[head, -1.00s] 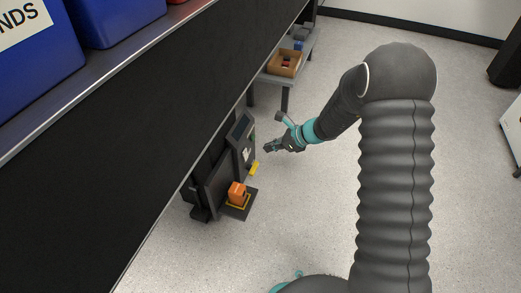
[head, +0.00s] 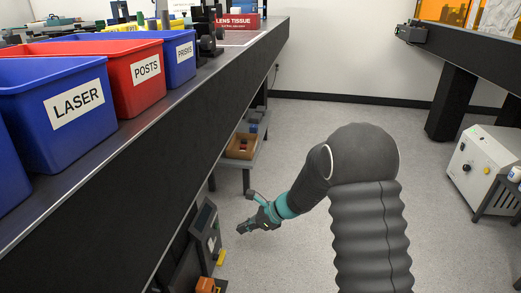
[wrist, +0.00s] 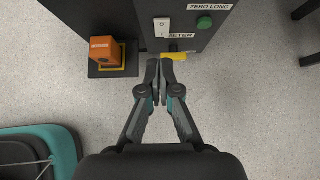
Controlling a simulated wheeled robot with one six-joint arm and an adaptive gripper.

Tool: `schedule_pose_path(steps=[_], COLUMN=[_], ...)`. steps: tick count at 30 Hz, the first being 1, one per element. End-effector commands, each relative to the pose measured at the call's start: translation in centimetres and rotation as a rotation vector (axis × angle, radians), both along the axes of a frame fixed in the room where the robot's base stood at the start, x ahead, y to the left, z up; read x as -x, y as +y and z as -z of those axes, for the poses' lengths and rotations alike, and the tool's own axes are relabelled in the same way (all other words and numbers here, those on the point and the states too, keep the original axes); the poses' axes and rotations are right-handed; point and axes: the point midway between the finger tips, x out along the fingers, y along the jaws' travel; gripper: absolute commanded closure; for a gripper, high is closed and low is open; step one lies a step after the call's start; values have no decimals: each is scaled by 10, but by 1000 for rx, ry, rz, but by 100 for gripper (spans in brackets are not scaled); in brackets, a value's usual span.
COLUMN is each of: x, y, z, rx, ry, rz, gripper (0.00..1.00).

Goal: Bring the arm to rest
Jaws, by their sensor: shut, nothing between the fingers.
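My gripper (head: 259,225) hangs low beside the bench, at the end of my arm in the middle of the head view. In the wrist view my gripper (wrist: 160,76) is shut, its fingertips together with nothing between them. The fingertips point toward a dark instrument (wrist: 187,28) with a white rocker switch, a green button and a yellow part (wrist: 176,57) at its lower edge. I cannot tell whether the fingertips touch it. In the head view the instrument (head: 205,233) stands left of my gripper.
An orange block (wrist: 104,53) sits on a dark plate left of the instrument. Labelled blue and red bins (head: 131,78) stand on the bench (head: 160,160). A cardboard box (head: 241,146) sits on a low shelf. A white cabinet (head: 478,170) stands at right. Open floor lies between.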

Motion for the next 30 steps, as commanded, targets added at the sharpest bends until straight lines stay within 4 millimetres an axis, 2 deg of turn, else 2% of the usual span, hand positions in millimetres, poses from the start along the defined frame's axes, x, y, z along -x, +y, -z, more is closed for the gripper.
schedule_pose_path(steps=[5, 9, 12, 20, 30], x=[6, 41, 64, 113, 175], y=[-2, -15, -26, -64, -131], z=[4, 23, 22, -15, -92], rx=[25, 95, 138, 244, 436], ry=[-77, -137, -193, -363, -603], rz=[-102, -307, -451, -783, -1183], gripper=[100, 100, 100, 100, 100])
